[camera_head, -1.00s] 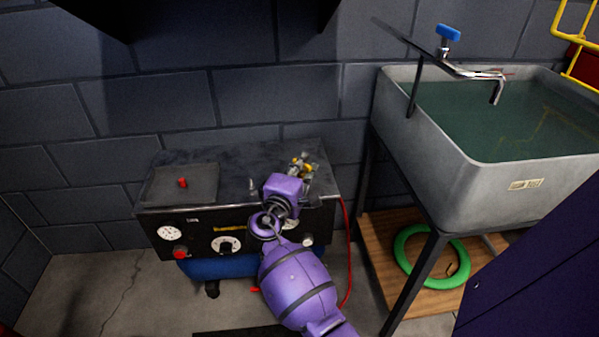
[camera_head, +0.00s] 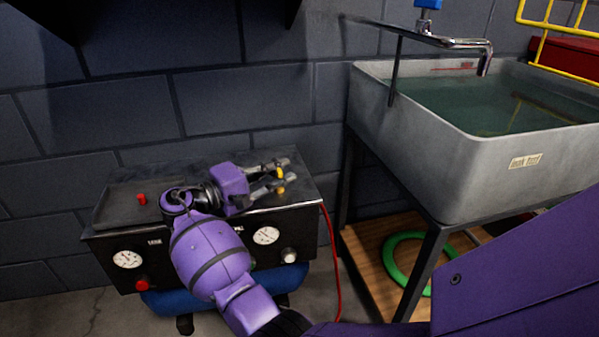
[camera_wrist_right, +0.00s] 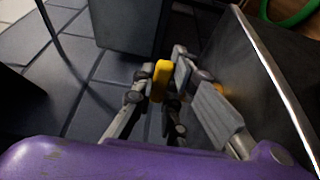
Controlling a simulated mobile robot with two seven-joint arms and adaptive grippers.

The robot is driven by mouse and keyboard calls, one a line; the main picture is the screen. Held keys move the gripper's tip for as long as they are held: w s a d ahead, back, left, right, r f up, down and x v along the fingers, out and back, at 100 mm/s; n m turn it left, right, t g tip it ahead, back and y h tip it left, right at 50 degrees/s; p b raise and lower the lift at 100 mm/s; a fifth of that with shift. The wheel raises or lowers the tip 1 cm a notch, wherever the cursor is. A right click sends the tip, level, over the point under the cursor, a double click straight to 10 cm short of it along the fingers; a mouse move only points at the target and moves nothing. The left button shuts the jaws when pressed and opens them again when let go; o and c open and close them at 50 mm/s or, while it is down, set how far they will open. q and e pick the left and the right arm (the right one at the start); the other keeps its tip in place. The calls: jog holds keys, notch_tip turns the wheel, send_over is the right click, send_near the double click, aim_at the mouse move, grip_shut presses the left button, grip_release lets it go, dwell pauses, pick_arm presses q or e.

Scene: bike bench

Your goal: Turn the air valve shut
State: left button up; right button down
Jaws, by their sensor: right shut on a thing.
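The air valve's yellow handle (camera_head: 280,171) sits at the right end of the top of the black compressor box (camera_head: 120,206). In the right wrist view the yellow handle (camera_wrist_right: 160,80) shows between the fingers. My right gripper (camera_head: 277,178) reaches across the box top from the left and is shut on the handle. The fingers partly cover the handle, and the valve's body is hidden behind them. My left gripper is not in view.
A grey sink (camera_head: 440,165) full of water stands to the right on a dark frame. A red hose (camera_head: 332,262) hangs at the box's right side. A green ring (camera_head: 391,266) lies on the wooden shelf below the sink. A red button (camera_head: 141,198) is on the box top.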

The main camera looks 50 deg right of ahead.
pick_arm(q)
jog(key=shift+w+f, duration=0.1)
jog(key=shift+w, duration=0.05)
pick_arm(e)
jog(key=shift+g, duration=0.3)
jog(key=c, duration=1.9)
grip_release()
jog(key=shift+d, duration=0.1)
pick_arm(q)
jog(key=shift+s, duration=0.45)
pick_arm(e)
jog(key=shift+o, duration=0.8)
jog(key=shift+a, duration=0.3)
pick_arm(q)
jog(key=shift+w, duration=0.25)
pick_arm(e)
jog(key=v, duration=0.7)
jog(key=shift+r, duration=0.15)
